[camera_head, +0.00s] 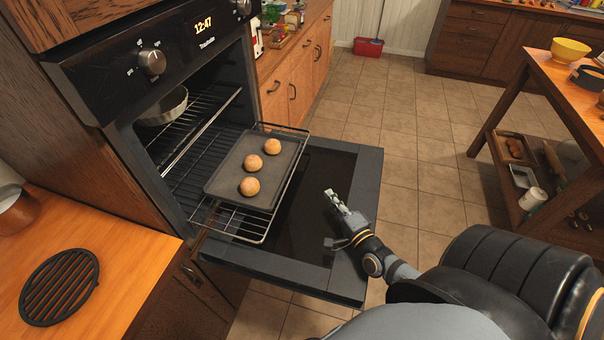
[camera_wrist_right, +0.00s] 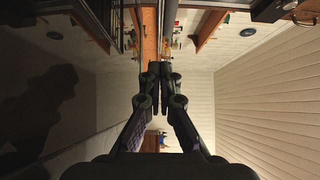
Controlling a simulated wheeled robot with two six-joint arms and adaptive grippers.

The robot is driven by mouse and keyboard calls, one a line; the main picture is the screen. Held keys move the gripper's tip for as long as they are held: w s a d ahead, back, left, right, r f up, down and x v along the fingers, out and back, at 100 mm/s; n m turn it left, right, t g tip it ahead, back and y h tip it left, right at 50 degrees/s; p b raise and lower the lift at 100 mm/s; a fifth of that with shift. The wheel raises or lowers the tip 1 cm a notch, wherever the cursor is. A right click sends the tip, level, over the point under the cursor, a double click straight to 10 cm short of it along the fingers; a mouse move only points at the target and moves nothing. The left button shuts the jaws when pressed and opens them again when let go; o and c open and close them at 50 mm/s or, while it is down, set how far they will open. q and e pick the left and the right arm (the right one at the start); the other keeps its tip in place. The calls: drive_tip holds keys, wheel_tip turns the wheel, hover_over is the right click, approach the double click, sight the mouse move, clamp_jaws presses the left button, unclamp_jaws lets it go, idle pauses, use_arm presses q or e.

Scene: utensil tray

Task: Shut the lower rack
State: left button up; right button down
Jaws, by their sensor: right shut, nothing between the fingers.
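The lower rack (camera_head: 231,221) is pulled partway out of the oven, over the open oven door (camera_head: 318,183). A dark baking tray (camera_head: 228,168) with three round buns sits on it. The rack's front bar is toward my right gripper (camera_head: 330,196). That gripper is shut and empty, above the open door and to the right of the rack, apart from it in the picture. Its shut fingers also show in the right wrist view (camera_wrist_right: 160,82). The rack does not show clearly there. My left gripper is not in view.
An upper rack (camera_head: 190,125) is inside the oven with a round pan (camera_head: 164,107) on it. A wooden counter (camera_head: 130,245) with a black trivet (camera_head: 60,286) is at the lower left. A wooden table (camera_head: 541,85) stands at right. The tiled floor between is clear.

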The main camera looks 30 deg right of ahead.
drive_tip(key=w, duration=0.9)
drive_tip(key=shift+d+f+b, duration=0.1)
drive_tip(key=shift+d+b, duration=0.2)
drive_tip(key=w+a, duration=0.2)
drive_tip(key=w, duration=0.1)
drive_tip(key=shift+w+a, duration=0.3)
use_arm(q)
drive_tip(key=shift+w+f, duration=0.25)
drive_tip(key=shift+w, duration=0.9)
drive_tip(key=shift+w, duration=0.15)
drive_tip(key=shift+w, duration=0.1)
use_arm(e)
drive_tip(key=shift+w, duration=0.1)
